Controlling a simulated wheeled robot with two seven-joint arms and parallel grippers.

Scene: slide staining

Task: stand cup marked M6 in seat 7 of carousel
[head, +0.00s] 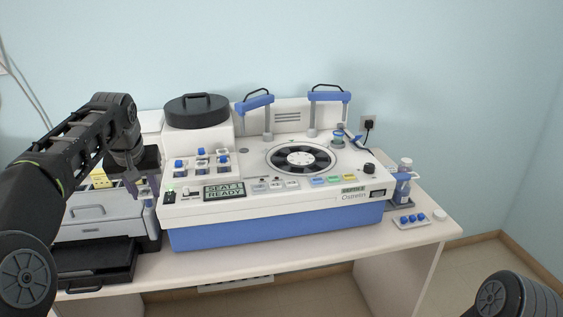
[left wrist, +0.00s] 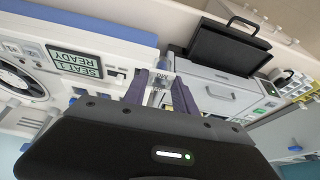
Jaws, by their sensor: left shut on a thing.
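My left gripper (head: 142,191) is shut on a small clear cup (head: 152,190), held beside the left end of the staining machine. In the left wrist view the cup (left wrist: 161,78) sits between the two purple fingers of the gripper (left wrist: 160,90), and its label seems to read M6, upside down. The carousel (head: 302,158) is a dark ring with a white centre, set in the machine top, well to the right of the gripper. Its seat numbers are too small to read. The display (head: 224,191) reads SEAT 1 READY. My right gripper is out of view.
A rack of blue-capped cups (head: 203,163) and a black-lidded drum (head: 196,110) stand on the machine's left. Two blue-topped arms (head: 329,97) rise behind the carousel. A grey drawer unit (head: 100,213) and black tray (head: 95,265) are at left; a bottle (head: 403,180) is at right.

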